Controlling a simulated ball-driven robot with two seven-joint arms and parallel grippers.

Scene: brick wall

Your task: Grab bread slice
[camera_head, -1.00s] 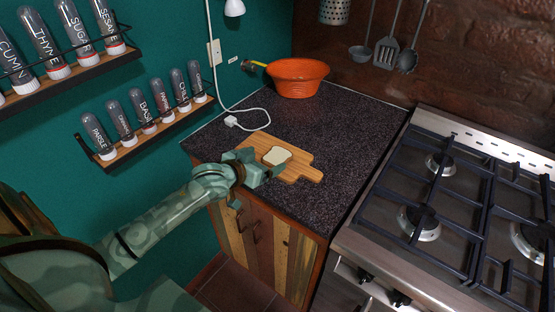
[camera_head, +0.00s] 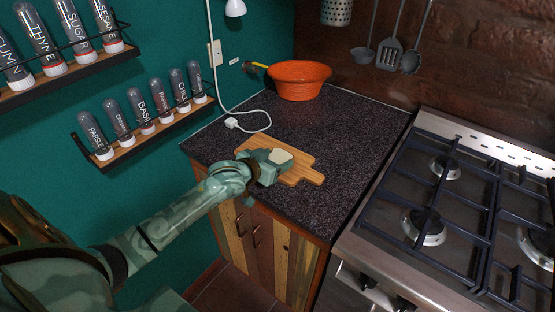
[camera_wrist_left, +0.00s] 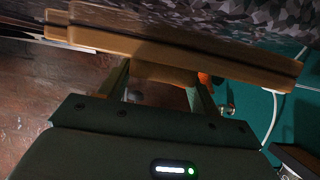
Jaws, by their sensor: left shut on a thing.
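The pale bread slice (camera_head: 280,157) shows in the head view at the cutting board, partly covered by my left gripper (camera_head: 273,168). My left gripper is shut on the slice. In the left wrist view the two fingers (camera_wrist_left: 160,82) reach to either side of the tan bread slice (camera_wrist_left: 165,74), seen edge-on in front of the board. The wooden cutting board (camera_head: 305,173) lies on the dark counter, and its long edge also shows in the left wrist view (camera_wrist_left: 200,60). Whether the slice still touches the board cannot be told. My right gripper is not in view.
The dark speckled counter (camera_head: 335,130) has free room behind and right of the board. An orange colander (camera_head: 300,82) stands at the back. A white cable and plug (camera_head: 232,123) lie behind the board. A gas stove (camera_head: 445,215) stands at the right.

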